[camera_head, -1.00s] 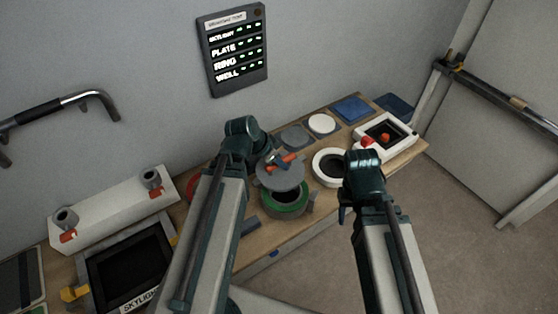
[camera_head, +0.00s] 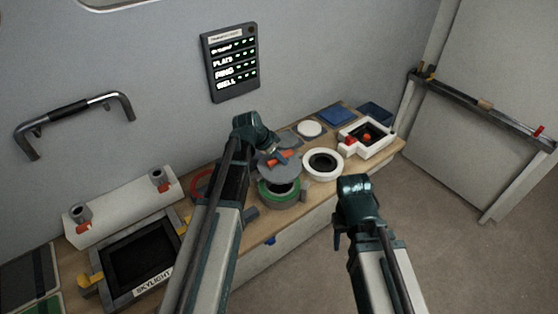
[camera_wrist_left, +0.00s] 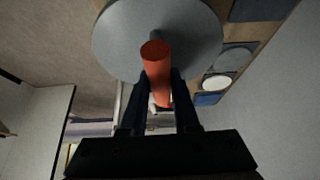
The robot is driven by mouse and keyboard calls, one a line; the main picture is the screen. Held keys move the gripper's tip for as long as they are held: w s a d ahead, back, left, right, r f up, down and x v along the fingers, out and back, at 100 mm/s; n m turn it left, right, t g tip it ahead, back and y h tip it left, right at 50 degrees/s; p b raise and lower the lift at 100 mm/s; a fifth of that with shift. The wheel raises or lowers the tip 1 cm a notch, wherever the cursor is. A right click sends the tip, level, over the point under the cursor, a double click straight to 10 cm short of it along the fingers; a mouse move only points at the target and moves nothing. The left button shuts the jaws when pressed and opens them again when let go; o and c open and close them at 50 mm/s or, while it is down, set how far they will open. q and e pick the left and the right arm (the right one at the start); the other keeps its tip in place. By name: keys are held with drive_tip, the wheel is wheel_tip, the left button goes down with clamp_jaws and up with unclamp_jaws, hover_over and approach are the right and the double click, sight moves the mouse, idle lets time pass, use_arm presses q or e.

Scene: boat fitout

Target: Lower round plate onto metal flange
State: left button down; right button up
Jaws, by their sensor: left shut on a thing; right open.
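The round plate (camera_head: 284,172) is a grey disc with an orange-red handle (camera_head: 286,155). My left gripper (camera_head: 276,158) is shut on that handle. The left wrist view shows the plate (camera_wrist_left: 110,42) and the handle (camera_wrist_left: 156,62) between the fingers. The metal flange (camera_head: 299,198), with a green ring (camera_head: 270,201) around its dark opening, stands on the bench. The plate is above the opening's far side, seemingly apart from it, and the opening's near part shows. My right gripper (camera_head: 340,226) is open and empty, in front of the bench; its fingertips are mostly hidden.
A white ring (camera_head: 335,174) lies right of the flange, with a white box (camera_head: 378,147) holding red knobs beyond it. A skylight frame (camera_head: 104,272) and a white long block (camera_head: 120,208) lie at left. A wall display (camera_head: 231,62) hangs behind the bench.

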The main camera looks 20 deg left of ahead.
use_arm(q)
drive_tip(key=shift+s+f, duration=0.1)
drive_tip(key=shift+f, duration=0.05)
drive_tip(key=shift+f+b, duration=4.25)
drive_tip(key=shift+b, duration=0.15)
